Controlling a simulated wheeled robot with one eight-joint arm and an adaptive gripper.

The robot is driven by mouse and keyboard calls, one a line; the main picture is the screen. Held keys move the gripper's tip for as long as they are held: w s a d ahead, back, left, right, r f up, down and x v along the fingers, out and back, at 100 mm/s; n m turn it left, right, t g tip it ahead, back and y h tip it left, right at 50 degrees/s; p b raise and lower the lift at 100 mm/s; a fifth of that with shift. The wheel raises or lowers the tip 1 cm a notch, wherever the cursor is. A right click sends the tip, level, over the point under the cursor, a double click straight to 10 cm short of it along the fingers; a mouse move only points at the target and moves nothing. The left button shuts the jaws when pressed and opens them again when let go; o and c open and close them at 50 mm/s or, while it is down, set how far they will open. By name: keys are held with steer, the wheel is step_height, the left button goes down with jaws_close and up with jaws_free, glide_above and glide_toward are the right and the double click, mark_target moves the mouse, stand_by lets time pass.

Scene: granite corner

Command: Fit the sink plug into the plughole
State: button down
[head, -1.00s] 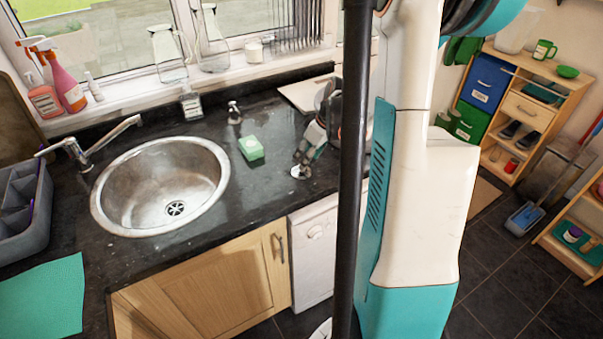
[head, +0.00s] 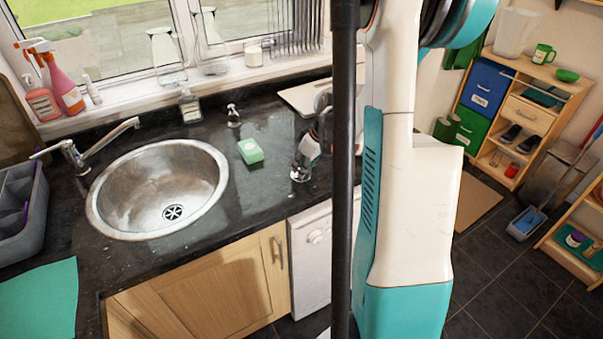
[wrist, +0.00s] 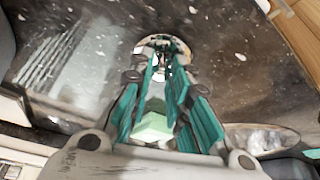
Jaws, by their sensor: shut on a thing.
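The sink plug (head: 298,176) is a small round metallic disc on or just above the dark worktop, right of the green sponge. My gripper (head: 303,162) is over it, pointing down, with its fingers shut on the plug's upper part. In the wrist view the teal fingers (wrist: 163,68) meet at the plug (wrist: 150,43), whose rim shows beyond the tips. I cannot tell whether it is clear of the worktop. The plughole (head: 173,212) is a dark slotted drain in the round steel sink (head: 130,180), well to the left, and it is uncovered.
The tap (head: 105,143) reaches over the sink's back left rim. A grey caddy (head: 22,205) is at the far left.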

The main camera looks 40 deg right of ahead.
steer(key=shift+r, duration=0.1)
step_height(320, 180, up, 20)
steer(key=p, duration=0.5)
steer(key=shift+p, duration=0.4)
